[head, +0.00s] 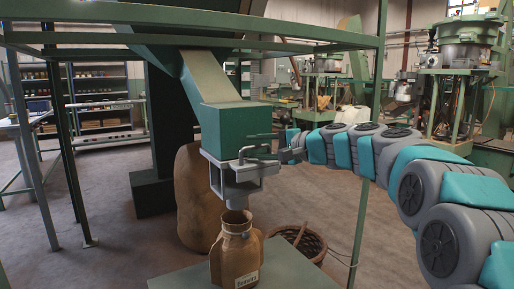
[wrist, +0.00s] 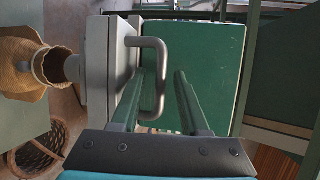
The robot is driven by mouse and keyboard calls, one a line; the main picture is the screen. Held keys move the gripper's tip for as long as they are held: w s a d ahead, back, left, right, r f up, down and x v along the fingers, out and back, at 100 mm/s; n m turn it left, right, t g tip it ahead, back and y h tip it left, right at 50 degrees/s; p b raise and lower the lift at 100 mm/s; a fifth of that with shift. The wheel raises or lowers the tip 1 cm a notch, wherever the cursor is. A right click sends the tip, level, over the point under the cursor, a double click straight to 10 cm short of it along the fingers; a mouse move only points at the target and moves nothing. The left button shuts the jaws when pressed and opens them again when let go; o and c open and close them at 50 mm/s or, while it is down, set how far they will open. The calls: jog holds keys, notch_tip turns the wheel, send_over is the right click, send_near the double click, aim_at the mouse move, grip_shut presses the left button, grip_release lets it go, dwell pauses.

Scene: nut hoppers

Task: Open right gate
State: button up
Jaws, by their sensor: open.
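One hopper (head: 221,128) shows in the head view, a green box under a sloping chute. Its pale grey gate (head: 230,172) is at the bottom, with a grey bar handle (head: 243,152) on the front. The gate also shows in the wrist view (wrist: 101,60), and its bent bar handle (wrist: 161,62) stands out from it. My gripper (head: 283,152) is at the right of the handle. In the wrist view my gripper (wrist: 162,76) is open, with the handle's bar between its two green fingers and no clear grip on it. I cannot tell if the gate is shut.
A brown paper sack (head: 236,256) stands open under the spout on a green table (head: 180,272). A wicker basket (head: 309,243) and a large sack (head: 190,190) are on the floor behind. Green frame posts (head: 371,160) stand around the hopper.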

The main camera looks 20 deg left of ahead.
grip_shut()
dwell(1.4)
